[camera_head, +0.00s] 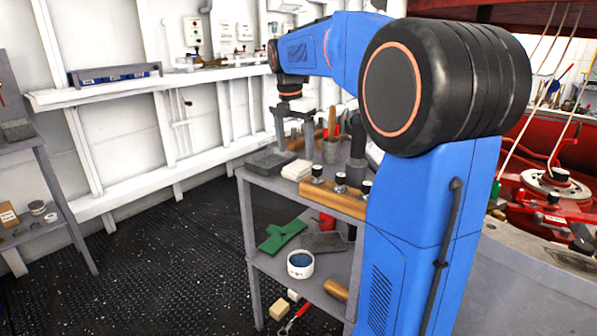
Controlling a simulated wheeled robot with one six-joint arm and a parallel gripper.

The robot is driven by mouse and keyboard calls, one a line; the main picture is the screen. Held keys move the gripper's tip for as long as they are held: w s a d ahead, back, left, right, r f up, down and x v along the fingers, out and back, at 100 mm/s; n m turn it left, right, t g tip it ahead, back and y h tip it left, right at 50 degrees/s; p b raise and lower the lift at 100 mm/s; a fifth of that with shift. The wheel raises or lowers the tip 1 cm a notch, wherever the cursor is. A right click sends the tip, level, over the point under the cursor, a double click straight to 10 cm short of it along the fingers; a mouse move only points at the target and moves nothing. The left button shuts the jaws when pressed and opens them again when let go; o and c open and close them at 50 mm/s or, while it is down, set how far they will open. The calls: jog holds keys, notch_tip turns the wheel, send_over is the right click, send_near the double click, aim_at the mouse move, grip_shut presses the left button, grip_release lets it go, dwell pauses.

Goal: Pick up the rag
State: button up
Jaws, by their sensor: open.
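A small white folded cloth, which looks like the rag (297,170), lies on the top of a grey workbench (262,178), near its front left edge. It sits just right of a dark grey tray-like block. My gripper (294,143) hangs from the blue arm, pointing down above the back part of the bench top. Its two fingers are apart with nothing visible between them. It appears above the cloth and apart from it; the exact gap cannot be told.
A dark grey block (269,160) lies left of the cloth. A wooden rack with black knobs (333,198) stands to the right. Pots and upright tools (331,150) crowd behind. The lower shelf holds a green flat item (282,236) and a white tin (301,265). The floor at left is clear.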

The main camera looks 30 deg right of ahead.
aim_at(298, 166)
jog(key=shift+s+d+f, duration=0.1)
jog(key=shift+d+f, duration=0.05)
jog(key=shift+f, duration=0.9)
jog(key=shift+w+d+f, duration=0.1)
jog(key=shift+d+f, duration=0.1)
jog(key=shift+f, duration=0.8)
jog(key=shift+s+d+f, duration=0.1)
jog(key=shift+d+f, duration=0.05)
jog(key=shift+f, duration=0.9)
jog(key=shift+c, duration=0.3)
jog(key=c, duration=1.1)
